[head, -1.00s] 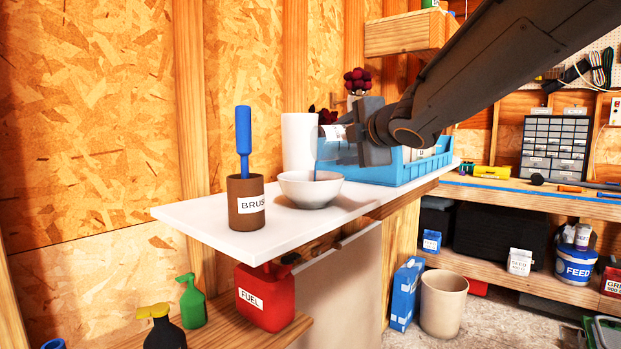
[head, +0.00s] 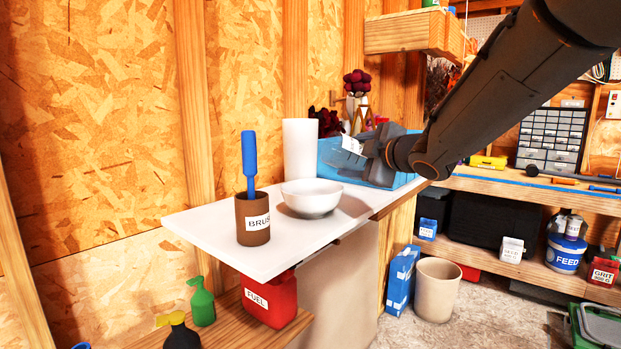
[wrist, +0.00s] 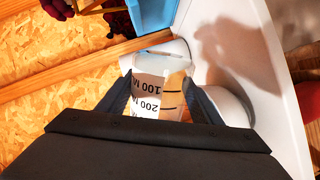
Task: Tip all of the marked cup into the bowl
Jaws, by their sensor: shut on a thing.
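The marked cup (head: 343,157) is clear, with a white label. In the wrist view its label (wrist: 148,88) shows 100 and 200 marks. My gripper (head: 364,152) is shut on it and holds it tilted in the air, right of and above the bowl, in front of the blue bin. The white bowl (head: 312,200) stands upright on the white shelf; its inside is mostly hidden by the near rim. The bowl (wrist: 232,106) also shows partly behind the right finger in the wrist view. I cannot tell whether liquid is left in the cup.
A white cylinder (head: 300,147) stands behind the bowl. A brown brush holder (head: 252,228) with a blue-handled brush stands at the front left of the shelf (head: 200,228). The blue bin (head: 338,160) is at the right end. A wooden box shelf (head: 412,33) hangs above.

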